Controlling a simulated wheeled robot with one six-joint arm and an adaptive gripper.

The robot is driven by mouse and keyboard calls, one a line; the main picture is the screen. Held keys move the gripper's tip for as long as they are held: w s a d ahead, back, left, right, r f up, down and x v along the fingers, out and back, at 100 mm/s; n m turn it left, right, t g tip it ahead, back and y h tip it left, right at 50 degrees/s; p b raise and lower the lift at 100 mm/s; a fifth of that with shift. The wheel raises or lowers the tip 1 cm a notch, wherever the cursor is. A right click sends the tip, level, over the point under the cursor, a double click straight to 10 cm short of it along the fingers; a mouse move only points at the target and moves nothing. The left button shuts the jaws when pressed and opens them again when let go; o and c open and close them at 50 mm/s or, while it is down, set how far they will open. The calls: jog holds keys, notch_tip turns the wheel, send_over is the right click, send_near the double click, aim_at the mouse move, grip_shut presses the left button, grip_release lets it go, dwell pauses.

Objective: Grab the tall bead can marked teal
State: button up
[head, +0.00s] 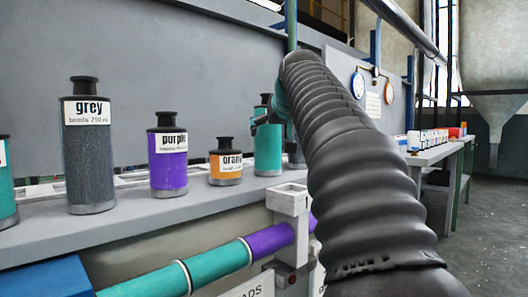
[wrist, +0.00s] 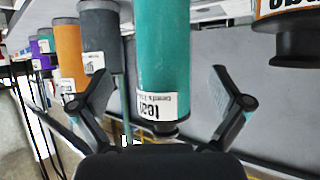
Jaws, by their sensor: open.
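A tall teal can (head: 268,155) with a dark cap stands on the grey shelf in the head view, partly hidden by my arm. In the wrist view, the teal can (wrist: 162,50) appears upside down, with a white label reading "teal" near its dark cap. My gripper (wrist: 160,85) is open, with one finger on each side of the can's image. A clear gap shows on both sides, and I cannot tell how far the can reaches between the fingers. In the head view my gripper (head: 264,118) is at the can's upper part, mostly hidden by my arm.
An orange can (head: 226,163), a purple can (head: 168,172) and a tall grey can (head: 89,155) stand left along the shelf (head: 130,212). Another teal can (head: 6,195) is cut off at the left edge. In the wrist view, a grey can (wrist: 100,40) stands close beside the teal one.

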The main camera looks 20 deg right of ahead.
aim_at(268, 142)
jog(key=x, duration=0.8)
jog(key=shift+w+a+r+b, duration=0.1)
jog(key=shift+w+a+b, duration=0.05)
jog(key=shift+b, duration=0.15)
jog(key=c, duration=1.1)
jog(key=shift+c, duration=1.2)
jog(key=shift+r, duration=0.15)
